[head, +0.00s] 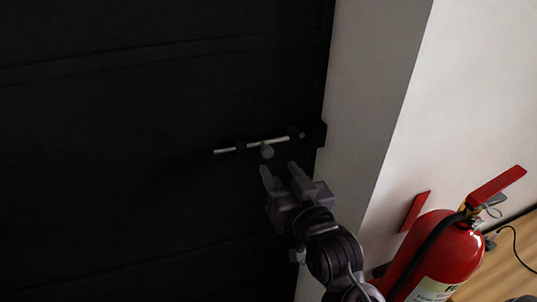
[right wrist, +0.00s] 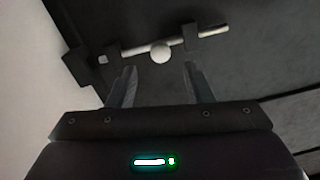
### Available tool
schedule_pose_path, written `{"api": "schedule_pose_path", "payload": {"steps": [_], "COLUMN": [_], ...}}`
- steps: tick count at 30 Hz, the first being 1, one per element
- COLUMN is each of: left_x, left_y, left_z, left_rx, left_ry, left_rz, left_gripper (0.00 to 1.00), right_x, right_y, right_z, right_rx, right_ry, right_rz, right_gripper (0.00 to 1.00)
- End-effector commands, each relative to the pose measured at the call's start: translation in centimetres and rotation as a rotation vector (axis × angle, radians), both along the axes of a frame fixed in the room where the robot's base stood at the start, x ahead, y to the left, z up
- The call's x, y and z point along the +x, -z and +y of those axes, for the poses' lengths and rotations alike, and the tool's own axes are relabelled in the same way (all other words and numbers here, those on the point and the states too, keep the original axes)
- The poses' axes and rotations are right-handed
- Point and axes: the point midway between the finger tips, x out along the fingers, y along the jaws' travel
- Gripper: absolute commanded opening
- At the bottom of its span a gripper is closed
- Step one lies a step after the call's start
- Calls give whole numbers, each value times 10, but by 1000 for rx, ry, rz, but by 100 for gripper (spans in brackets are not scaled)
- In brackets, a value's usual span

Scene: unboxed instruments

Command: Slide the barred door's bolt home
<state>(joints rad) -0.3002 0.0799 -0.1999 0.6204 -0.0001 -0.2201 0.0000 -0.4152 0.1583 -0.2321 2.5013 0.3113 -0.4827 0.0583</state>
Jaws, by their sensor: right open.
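The barred door (head: 120,130) is a dark panel filling the left of the head view. Its bolt (head: 228,150) is a thin pale rod in dark brackets, with a round grey knob (head: 267,151). The dark keeper (head: 318,133) is on the frame side; the rod's near end appears just short of it. In the right wrist view the bolt (right wrist: 215,33), knob (right wrist: 160,53) and keeper (right wrist: 77,66) also show. My right gripper (head: 279,170) is open and empty, just below the knob. In the wrist view the knob shows between its fingertips (right wrist: 159,68), beyond them. My left gripper is not in view.
A pale wall (head: 375,90) stands right of the door. A red fire extinguisher (head: 440,250) stands at lower right beside my right arm, on a wood-coloured floor (head: 512,265). The door face around the bolt is otherwise clear.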

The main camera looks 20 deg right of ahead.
Motion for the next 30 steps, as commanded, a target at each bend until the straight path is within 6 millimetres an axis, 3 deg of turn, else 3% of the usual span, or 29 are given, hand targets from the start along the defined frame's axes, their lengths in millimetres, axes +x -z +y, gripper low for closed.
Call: {"api": "schedule_pose_path", "payload": {"steps": [1, 6, 9, 16, 27, 30], "left_x": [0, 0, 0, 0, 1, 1], "left_y": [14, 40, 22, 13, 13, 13], "left_z": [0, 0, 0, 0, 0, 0], "left_rx": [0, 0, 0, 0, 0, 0], "left_ry": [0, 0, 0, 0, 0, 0], "left_rz": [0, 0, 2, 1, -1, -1], "left_gripper": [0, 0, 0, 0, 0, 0], "right_x": [5, 19, 36, 65, 71, 71], "right_y": [6, 7, -4, -1, 1, 1], "right_z": [0, 0, 1, 0, 0, 0], "right_rx": [1, 3, -2, -1, 0, 0], "right_ry": [2, 0, -1, -1, -1, -1], "right_rz": [-7, -6, -1, 0, 0, 0], "right_gripper": [46, 46, 46, 46, 46, 35]}}
